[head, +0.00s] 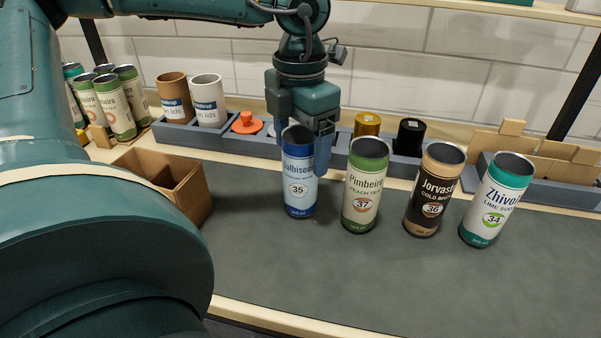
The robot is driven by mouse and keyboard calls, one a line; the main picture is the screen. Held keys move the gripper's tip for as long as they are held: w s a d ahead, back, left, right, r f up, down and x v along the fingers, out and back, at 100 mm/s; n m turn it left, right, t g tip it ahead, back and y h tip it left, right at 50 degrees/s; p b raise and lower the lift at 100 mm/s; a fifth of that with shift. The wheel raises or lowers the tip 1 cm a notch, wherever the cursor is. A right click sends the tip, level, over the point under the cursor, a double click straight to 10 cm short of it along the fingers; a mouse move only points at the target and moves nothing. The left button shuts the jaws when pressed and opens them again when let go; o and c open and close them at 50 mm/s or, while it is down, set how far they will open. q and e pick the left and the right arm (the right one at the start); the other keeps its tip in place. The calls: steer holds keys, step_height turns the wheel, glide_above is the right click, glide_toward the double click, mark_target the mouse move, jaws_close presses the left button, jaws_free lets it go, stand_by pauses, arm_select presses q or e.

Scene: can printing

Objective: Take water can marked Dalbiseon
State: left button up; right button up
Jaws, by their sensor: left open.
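The light blue can marked Dalbiseon (300,187) stands upright on the dark grey work mat, the leftmost of the cans standing there. It carries the number 35 and has a dark blue base. My left gripper (307,155) comes down from above at the can's top, with its fingers open near the rim. One finger shows at the can's right side. I cannot tell whether the fingers touch the can. My right gripper does not show.
Cans marked Pimbeiro (362,187), Jorvask (434,190) and Zhivo (496,200) stand to the right. An open cardboard box (197,205) is at left. A grey-blue organizer (232,141) with lids runs behind. The mat's front (330,270) is clear.

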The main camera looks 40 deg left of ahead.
arm_select(q)
step_height(320, 180, down, 2)
steer(key=shift+f, duration=0.25)
steer(key=c, duration=1)
